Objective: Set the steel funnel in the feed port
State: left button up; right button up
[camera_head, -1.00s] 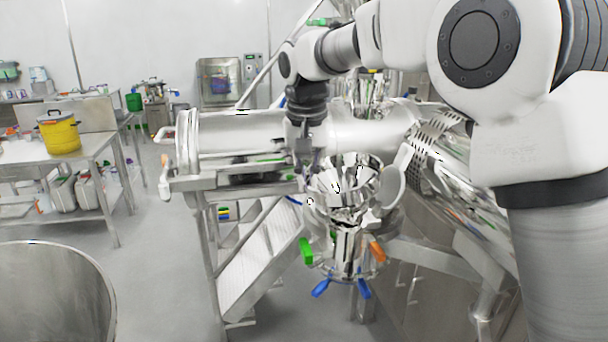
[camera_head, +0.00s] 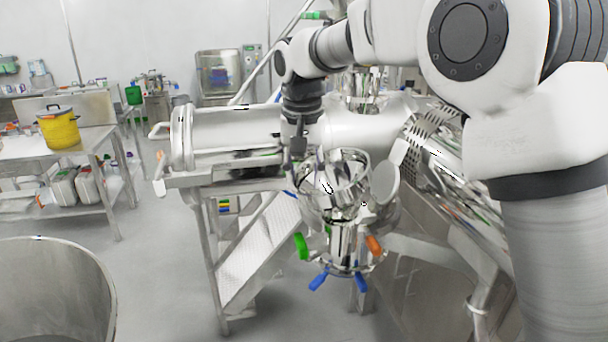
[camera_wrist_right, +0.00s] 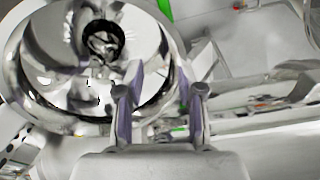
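The shiny steel funnel (camera_head: 340,172) stands mouth up at the feed port (camera_head: 345,240), a steel fitting with coloured handles. Reflections hide the contact, so I cannot tell whether it is fully seated. My right gripper (camera_head: 302,165) points down at the funnel's left rim. In the right wrist view, the gripper (camera_wrist_right: 160,82) has its fingers well apart, with the edge of the funnel (camera_wrist_right: 60,75) passing between them; I see no clear grip on it. The funnel's dark round outlet shows in its middle. My left gripper is out of view.
A round steel lid (camera_head: 385,188) stands open close at the funnel's right. A horizontal steel cylinder (camera_head: 235,130) lies behind the gripper. A large steel drum (camera_head: 55,290) is at the front left, and a yellow pot (camera_head: 58,130) stands on a side table. The floor between is clear.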

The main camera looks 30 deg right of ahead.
jog(key=shift+a, duration=0.15)
jog(key=shift+r, duration=0.2)
notch_tip(320, 180, up, 12)
jog(key=s, duration=0.1)
jog(key=shift+a+f, duration=0.2)
jog(key=shift+a, duration=0.2)
jog(key=shift+s, duration=0.1)
